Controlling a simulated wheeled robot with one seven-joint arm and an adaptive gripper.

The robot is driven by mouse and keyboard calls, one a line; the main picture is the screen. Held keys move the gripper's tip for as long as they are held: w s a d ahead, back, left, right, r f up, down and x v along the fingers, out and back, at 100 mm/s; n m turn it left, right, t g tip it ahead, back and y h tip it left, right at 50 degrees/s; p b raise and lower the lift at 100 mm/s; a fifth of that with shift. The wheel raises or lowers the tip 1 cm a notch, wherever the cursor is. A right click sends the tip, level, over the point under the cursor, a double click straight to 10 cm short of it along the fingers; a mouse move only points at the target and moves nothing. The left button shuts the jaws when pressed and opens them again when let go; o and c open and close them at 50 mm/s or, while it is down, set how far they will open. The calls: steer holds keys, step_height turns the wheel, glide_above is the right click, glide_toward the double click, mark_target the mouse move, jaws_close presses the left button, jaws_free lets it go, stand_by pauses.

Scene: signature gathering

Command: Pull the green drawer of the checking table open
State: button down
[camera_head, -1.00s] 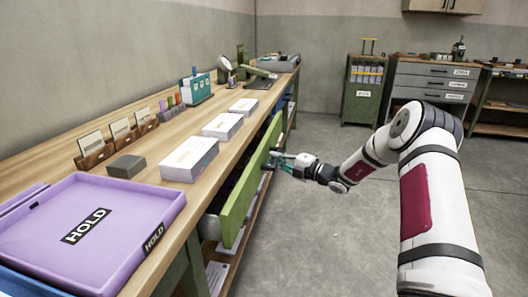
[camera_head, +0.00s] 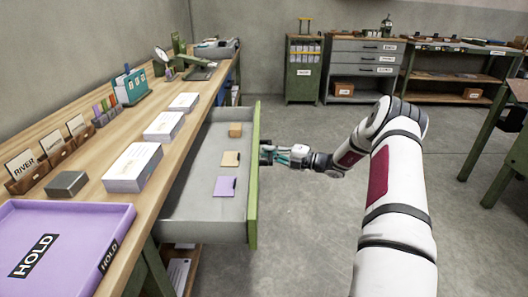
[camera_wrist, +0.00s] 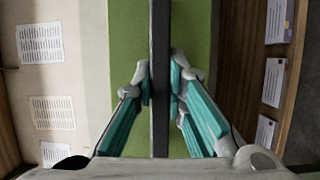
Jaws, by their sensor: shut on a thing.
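The green drawer (camera_head: 253,180) of the checking table (camera_head: 117,200) stands well open in the head view. Its grey inside shows, holding a small tan box, a tan piece and a purple piece. My gripper (camera_head: 270,155) is at the outer side of the green front, shut on the dark handle. In the wrist view the dark handle bar (camera_wrist: 160,60) runs between the two teal fingers of my gripper (camera_wrist: 160,90), with the green front (camera_wrist: 190,30) behind it.
A purple HOLD tray (camera_head: 75,215), white paper stacks (camera_head: 132,165) and card holders stand on the tabletop. A green cabinet (camera_head: 303,80) and grey drawer unit (camera_head: 362,70) stand at the back. The floor right of the drawer is clear near my arm.

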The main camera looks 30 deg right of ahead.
stand_by(0.3)
steer(key=c, duration=1.6)
jaws_free()
steer(key=shift+d, duration=0.1)
steer(key=v, duration=1.2)
